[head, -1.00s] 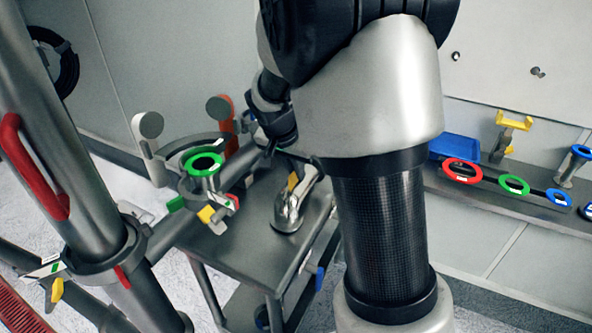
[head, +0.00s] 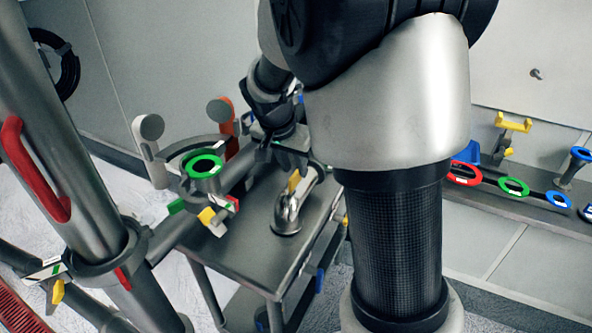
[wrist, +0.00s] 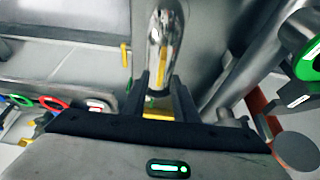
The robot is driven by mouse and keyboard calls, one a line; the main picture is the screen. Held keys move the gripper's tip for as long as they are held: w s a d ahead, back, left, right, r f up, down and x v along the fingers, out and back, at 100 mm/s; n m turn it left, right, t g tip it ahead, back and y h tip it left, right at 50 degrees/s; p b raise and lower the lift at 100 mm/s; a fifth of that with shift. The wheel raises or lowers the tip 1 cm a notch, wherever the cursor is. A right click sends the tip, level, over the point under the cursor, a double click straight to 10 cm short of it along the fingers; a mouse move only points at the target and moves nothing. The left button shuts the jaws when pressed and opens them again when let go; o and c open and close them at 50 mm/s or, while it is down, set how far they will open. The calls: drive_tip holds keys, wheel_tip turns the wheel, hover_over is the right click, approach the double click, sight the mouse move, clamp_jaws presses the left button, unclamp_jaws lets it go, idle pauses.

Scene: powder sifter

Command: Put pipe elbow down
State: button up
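The shiny metal pipe elbow (head: 287,210) stands on the grey cart top (head: 247,238), its bend low and its other end slanting up to the right. A yellow mark shows on it. My gripper (head: 300,157) is just above and behind its upper end in the head view, partly hidden by its own links. In the wrist view the elbow (wrist: 164,40) lies ahead, its near end between the two dark fingers of my gripper (wrist: 160,82). The fingers look spread to either side of it; any contact is hard to make out.
Left of the cart is a pipe assembly with a green ring (head: 204,166) and a clamp. A large upright pipe with a red handle (head: 38,170) stands at far left. A wall shelf at right carries red, green and blue rings (head: 514,187). Bare cart top lies left of the elbow.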

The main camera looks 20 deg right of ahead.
drive_tip(key=v, duration=0.9)
drive_tip(key=s+a+r+n+t+y, duration=0.1)
drive_tip(key=s+n, duration=0.3)
drive_tip(key=s, duration=0.7)
drive_tip(key=s+a+r+n+t+y, duration=0.1)
drive_tip(key=s+n, duration=0.4)
drive_tip(key=s, duration=0.6)
drive_tip(key=shift+a+r+y+p, duration=0.3)
drive_tip(key=shift+a+r+y, duration=0.25)
drive_tip(key=shift+r, duration=0.3)
drive_tip(key=shift+s+d, duration=0.1)
